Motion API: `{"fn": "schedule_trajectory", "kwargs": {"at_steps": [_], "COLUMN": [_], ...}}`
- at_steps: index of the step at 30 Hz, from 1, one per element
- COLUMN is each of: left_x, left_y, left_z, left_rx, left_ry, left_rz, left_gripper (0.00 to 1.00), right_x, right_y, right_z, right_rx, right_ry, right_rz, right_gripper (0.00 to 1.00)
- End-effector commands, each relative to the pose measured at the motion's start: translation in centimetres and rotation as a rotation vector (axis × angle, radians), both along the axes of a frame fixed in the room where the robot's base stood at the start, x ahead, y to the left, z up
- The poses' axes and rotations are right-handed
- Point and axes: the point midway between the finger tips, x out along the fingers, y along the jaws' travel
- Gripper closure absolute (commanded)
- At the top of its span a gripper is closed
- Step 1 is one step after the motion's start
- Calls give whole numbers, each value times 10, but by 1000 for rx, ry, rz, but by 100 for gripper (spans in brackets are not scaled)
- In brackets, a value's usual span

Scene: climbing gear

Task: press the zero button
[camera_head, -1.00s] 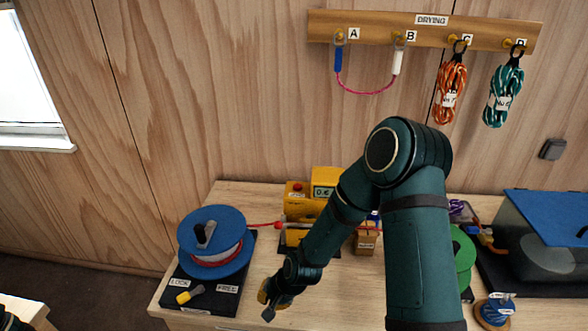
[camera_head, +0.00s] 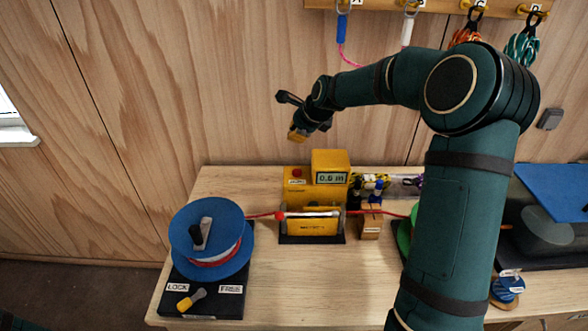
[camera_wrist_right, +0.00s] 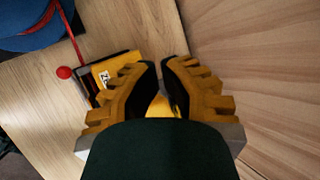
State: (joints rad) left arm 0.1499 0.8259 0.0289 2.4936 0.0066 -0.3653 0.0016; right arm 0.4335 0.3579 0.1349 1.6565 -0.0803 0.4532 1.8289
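The yellow length meter (camera_head: 331,165) stands at the back of the table with a small display (camera_head: 331,178); its last digit is hard to read. The red zero button (camera_head: 297,173) sits on top of the lower yellow block left of the display, with a white label below it. My right gripper (camera_head: 297,135) is above the button, apart from it, with its fingers pointing down. In the right wrist view my right gripper (camera_wrist_right: 160,64) has its fingertips close together with nothing seen between them. My left gripper is out of view.
A blue spool (camera_head: 185,238) stands at the left on a black base with a lock lever (camera_head: 190,299). A red rope (camera_head: 262,215) runs from it through the yellow guide (camera_head: 312,226). A wooden block (camera_head: 370,220) stands right of the guide. The front middle of the table is clear.

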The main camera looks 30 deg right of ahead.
Motion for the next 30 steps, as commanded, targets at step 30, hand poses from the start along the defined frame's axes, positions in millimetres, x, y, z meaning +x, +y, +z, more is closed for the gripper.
{"fn": "schedule_trajectory", "kwargs": {"at_steps": [30], "left_x": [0], "left_y": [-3], "left_z": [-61], "left_rx": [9], "left_ry": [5], "left_rz": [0], "left_gripper": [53], "right_x": [0], "right_y": [1], "right_z": [-75], "right_rx": [-1], "right_ry": [-1], "right_rz": [5], "right_gripper": [100]}}
